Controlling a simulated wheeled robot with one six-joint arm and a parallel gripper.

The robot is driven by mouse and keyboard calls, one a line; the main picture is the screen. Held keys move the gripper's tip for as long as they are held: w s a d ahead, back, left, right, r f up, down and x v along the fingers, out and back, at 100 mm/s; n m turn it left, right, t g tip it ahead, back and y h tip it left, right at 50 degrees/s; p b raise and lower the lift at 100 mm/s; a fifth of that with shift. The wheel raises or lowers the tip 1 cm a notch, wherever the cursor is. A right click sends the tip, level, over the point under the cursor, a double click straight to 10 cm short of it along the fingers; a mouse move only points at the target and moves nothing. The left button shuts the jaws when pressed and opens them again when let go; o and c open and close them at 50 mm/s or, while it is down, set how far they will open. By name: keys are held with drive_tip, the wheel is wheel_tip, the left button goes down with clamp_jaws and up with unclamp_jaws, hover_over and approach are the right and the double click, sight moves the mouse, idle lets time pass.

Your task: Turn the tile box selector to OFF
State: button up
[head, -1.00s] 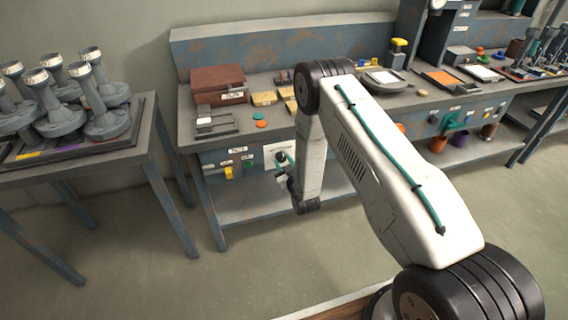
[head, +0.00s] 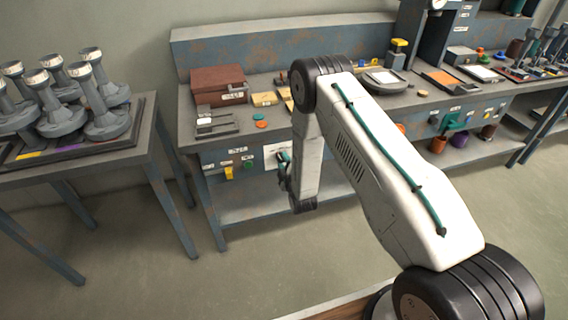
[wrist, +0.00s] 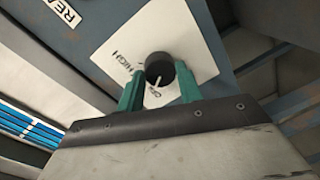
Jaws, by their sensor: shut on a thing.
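The selector is a round dark knob (wrist: 160,67) on a white dial plate (wrist: 200,58) on the bench's blue-grey front panel. In the wrist view, my gripper (wrist: 159,76) has its two green fingers on either side of the knob, shut on it. The knob's white pointer line points down the picture, towards a small label that looks like OFF, partly hidden near my gripper. The word HIGH shows to the left of the knob. In the head view, my gripper (head: 284,167) is at the white plate (head: 271,157), and my arm hides part of the panel.
A yellow switch (head: 229,173) and a green button (head: 248,164) sit left of the plate. A table with grey metal stands (head: 105,118) is at left. Floor in front is clear.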

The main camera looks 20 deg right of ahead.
drive_tip(key=shift+a+n, duration=0.1)
drive_tip(key=shift+n, duration=0.9)
drive_tip(key=o, duration=1)
drive_tip(key=s, duration=0.8)
drive_tip(key=shift+r, duration=0.25)
